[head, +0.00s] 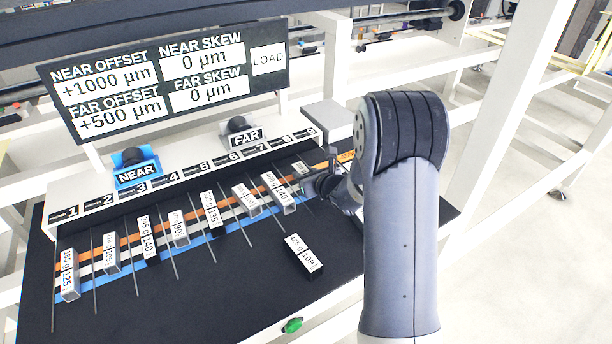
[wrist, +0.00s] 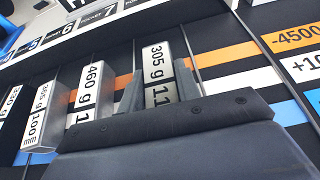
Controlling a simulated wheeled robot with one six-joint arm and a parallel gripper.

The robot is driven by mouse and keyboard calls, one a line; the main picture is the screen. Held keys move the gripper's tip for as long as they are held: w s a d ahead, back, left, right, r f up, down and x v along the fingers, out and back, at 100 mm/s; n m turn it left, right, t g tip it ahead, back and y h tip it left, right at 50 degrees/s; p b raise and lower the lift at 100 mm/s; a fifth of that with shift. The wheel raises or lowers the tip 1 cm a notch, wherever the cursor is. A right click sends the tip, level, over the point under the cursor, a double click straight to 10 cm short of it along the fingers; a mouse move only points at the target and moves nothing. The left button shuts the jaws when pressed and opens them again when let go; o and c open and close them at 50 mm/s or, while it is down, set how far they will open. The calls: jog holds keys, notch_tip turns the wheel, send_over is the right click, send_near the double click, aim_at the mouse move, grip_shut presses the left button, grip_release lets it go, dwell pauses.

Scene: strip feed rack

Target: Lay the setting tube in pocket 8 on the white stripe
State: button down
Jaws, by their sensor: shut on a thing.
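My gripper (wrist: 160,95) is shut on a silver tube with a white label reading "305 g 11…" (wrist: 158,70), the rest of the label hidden. In the head view my gripper (head: 312,182) is at the right end of the rack, near pocket label 8 (head: 285,139), right of the "460 g" tube (wrist: 92,90) at pocket 7. The held tube crosses the orange stripe (wrist: 228,55) and the level of the white stripe (wrist: 245,80). The blue stripe (wrist: 285,113) is nearer me. I cannot tell whether the tube touches the bed.
Several labelled tubes lie left of my gripper along the stripes, such as one at pocket 1 (head: 69,275), with thin rods between them. A black block labelled 109 (head: 303,252) lies on the dark front area. Behind stand the NEAR knob (head: 133,156), FAR knob (head: 237,125) and offset panel (head: 165,85).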

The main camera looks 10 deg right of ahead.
jog(key=shift+f, duration=0.25)
jog(key=c, duration=1)
grip_release()
jog(key=shift+c, duration=0.2)
jog(key=shift+r, duration=0.15)
jog(key=shift+s+r, duration=0.1)
jog(key=shift+s, duration=0.05)
jog(key=v, duration=1.1)
jog(key=shift+s+d+r+b, duration=0.1)
jog(key=shift+s+r+b, duration=0.05)
jog(key=shift+s+b, duration=0.2)
